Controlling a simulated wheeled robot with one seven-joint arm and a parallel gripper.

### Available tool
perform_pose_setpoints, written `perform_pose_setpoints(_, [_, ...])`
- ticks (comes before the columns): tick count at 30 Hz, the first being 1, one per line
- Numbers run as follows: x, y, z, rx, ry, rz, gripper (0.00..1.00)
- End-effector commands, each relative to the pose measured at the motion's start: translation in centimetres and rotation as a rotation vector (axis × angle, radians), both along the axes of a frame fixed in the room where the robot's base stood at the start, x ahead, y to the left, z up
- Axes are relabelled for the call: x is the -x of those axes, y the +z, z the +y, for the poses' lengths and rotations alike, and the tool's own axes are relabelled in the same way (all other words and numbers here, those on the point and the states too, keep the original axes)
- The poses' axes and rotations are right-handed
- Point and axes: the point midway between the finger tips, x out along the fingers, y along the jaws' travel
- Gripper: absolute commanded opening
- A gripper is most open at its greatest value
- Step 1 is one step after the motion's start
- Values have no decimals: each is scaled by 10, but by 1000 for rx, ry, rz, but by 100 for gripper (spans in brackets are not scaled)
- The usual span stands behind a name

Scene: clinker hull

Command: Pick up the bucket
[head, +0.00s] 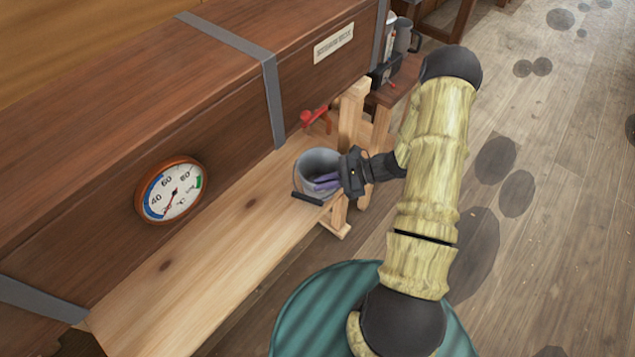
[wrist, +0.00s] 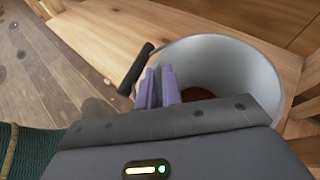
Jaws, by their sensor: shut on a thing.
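The bucket (head: 314,162) is a grey pail standing at the far end of a light wooden shelf (head: 215,240) in the head view. In the wrist view the bucket (wrist: 230,65) shows its open mouth, pale inner wall and a brown bottom. A dark handle grip (head: 307,198) sticks out at its near side and also shows in the wrist view (wrist: 136,70). My gripper (head: 326,182) is at the bucket's near right side. Its purple fingers (wrist: 158,86) are closed together at the rim by the handle. The exact contact is partly hidden by the gripper body.
A long dark wooden box with a round dial (head: 171,190) rises behind the shelf. A red tap (head: 314,116) juts out just beyond the bucket. A wooden post (head: 351,115) stands close to its right. A side table with dark vessels (head: 403,40) stands farther back. Open floor lies right.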

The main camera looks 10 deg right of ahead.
Motion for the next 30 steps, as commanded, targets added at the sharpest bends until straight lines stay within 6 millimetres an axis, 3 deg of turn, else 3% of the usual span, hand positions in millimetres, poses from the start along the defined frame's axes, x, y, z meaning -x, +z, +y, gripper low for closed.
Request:
perform_pose_setpoints(14, [0, 3, -2, 8, -3, 5, 0])
perform_pose_setpoints(30, [0, 49, 0, 3, 1, -1, 0])
